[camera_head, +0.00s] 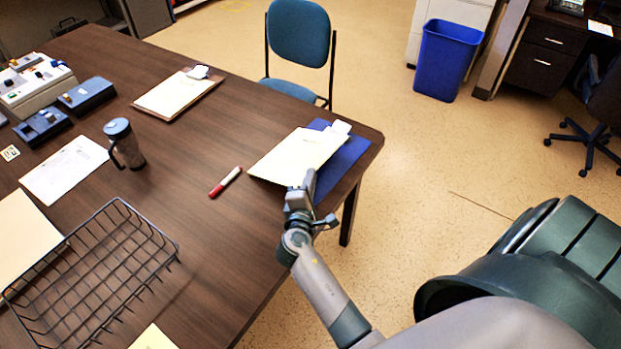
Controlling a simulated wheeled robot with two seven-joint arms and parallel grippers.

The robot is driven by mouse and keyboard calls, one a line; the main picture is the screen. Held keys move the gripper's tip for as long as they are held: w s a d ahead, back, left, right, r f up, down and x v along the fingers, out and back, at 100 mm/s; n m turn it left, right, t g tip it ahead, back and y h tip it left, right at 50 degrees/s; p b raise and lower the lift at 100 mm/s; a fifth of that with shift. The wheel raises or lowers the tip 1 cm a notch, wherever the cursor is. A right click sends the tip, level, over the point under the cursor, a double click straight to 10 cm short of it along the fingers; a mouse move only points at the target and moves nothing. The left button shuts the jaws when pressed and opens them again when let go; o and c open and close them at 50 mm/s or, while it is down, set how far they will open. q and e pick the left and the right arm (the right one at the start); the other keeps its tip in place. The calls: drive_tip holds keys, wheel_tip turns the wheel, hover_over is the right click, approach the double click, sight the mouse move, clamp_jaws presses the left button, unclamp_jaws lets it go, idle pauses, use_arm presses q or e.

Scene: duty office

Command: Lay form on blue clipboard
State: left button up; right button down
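The blue clipboard (349,157) lies on the near right corner of the dark wooden table. A cream form (292,156) lies over its left part, skewed, with its left side past the board's edge. A dark shadow shows under the form's near edge. My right gripper (308,182) is at the form's near right corner and looks shut on that edge; its fingertips are small and partly hidden. A white clip (340,128) shows at the clipboard's far end. My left gripper is not in view.
A red-and-white marker (225,182) lies left of the form. A brown clipboard (208,86) with paper, a grey mug (126,146), a white sheet (64,168) and a wire basket (148,228) are also on the table. A blue chair (300,35) stands behind it.

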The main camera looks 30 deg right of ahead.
idle(0.4)
drive_tip(key=c, duration=1.9)
unclamp_jaws()
drive_tip(key=shift+s+d, duration=0.2)
drive_tip(key=shift+s, duration=0.3)
drive_tip(key=s, duration=0.1)
drive_tip(key=s+d, duration=0.1)
drive_tip(key=s, duration=0.1)
drive_tip(key=s+p, duration=0.1)
drive_tip(key=shift+s+d, duration=0.3)
drive_tip(key=shift+s, duration=0.1)
drive_tip(key=shift+r, duration=0.1)
